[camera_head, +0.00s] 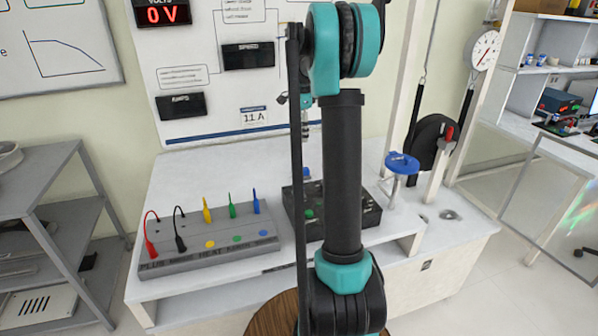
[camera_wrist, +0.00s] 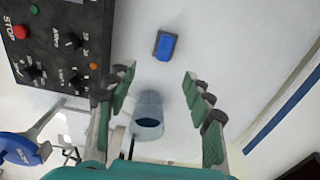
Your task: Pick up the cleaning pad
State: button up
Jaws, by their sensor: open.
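A small blue block with a dark side, which looks like the cleaning pad (camera_wrist: 165,46), lies on the white bench top in the wrist view. It is ahead of my gripper (camera_wrist: 158,82), roughly between the lines of the two fingers and apart from them. My gripper is open, with nothing touching the green finger pads. In the head view my arm covers most of the gripper and the middle of the bench, and I cannot make out the pad clearly there.
A pale translucent cup-like object (camera_wrist: 148,118) shows between the fingers. A black control box (camera_wrist: 62,45) with knobs and a red stop button is at left. A blue-topped clamp (camera_head: 402,163) stands right of it, and a grey terminal block (camera_head: 210,250) with coloured plugs at left.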

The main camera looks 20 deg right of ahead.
send_over(302, 169)
jog(key=f, duration=1.2)
jog(key=shift+s+a, duration=0.2)
jog(key=shift+s, duration=0.15)
jog(key=shift+w+d+f, duration=0.1)
jog(key=shift+w+f, duration=0.1)
jog(key=shift+f, duration=1.15)
jog(key=shift+w+d+f, duration=0.1)
jog(key=shift+w+f, duration=0.05)
jog(key=shift+f, duration=1.15)
grip_shut()
jog(key=shift+r, duration=0.1)
notch_tip(302, 169, up, 20)
